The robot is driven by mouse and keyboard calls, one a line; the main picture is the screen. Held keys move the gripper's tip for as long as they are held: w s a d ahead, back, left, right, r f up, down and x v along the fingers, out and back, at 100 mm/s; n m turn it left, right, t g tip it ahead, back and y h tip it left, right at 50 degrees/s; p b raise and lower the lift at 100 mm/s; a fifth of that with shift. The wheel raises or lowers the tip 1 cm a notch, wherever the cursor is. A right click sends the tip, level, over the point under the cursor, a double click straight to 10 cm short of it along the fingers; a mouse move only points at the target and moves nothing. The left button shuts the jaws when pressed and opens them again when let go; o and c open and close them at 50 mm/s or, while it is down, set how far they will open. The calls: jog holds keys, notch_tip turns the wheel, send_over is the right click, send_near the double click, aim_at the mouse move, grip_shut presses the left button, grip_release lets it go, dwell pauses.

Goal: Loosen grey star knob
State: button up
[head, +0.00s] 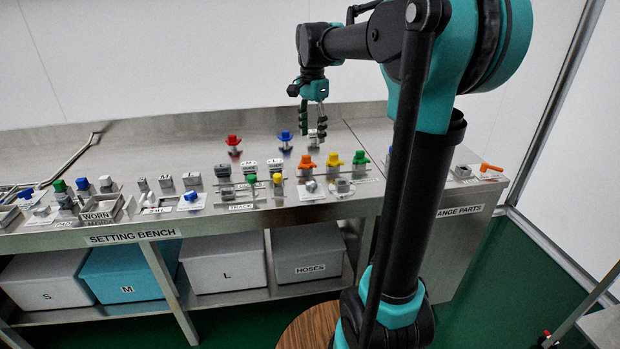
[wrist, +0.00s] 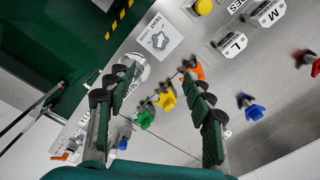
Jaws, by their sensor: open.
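My gripper (head: 313,128) is open and empty, pointing down over the back right of the bench. In the wrist view its two fingers (wrist: 156,78) stand wide apart with nothing between the pads. A small grey knob (head: 314,143) on a stem shows just below and behind the fingertips in the head view. Its star shape is too small to tell and the fingers partly cover it. In the wrist view a grey piece (wrist: 224,117) shows beside the right finger, mostly hidden by it; it may be this knob.
A blue knob (head: 285,137) and a red knob (head: 232,142) stand left of the grey one. Orange (head: 306,162), yellow (head: 333,159) and green (head: 360,158) knobs stand in front. A tight/loose sign (wrist: 160,37) lies flat. The bench (head: 345,207) is crowded along its front.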

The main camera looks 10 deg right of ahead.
aim_at(312, 182)
notch_tip(312, 182, down, 17)
dwell(0.5)
jog(key=shift+c, duration=0.3)
jog(key=c, duration=1.1)
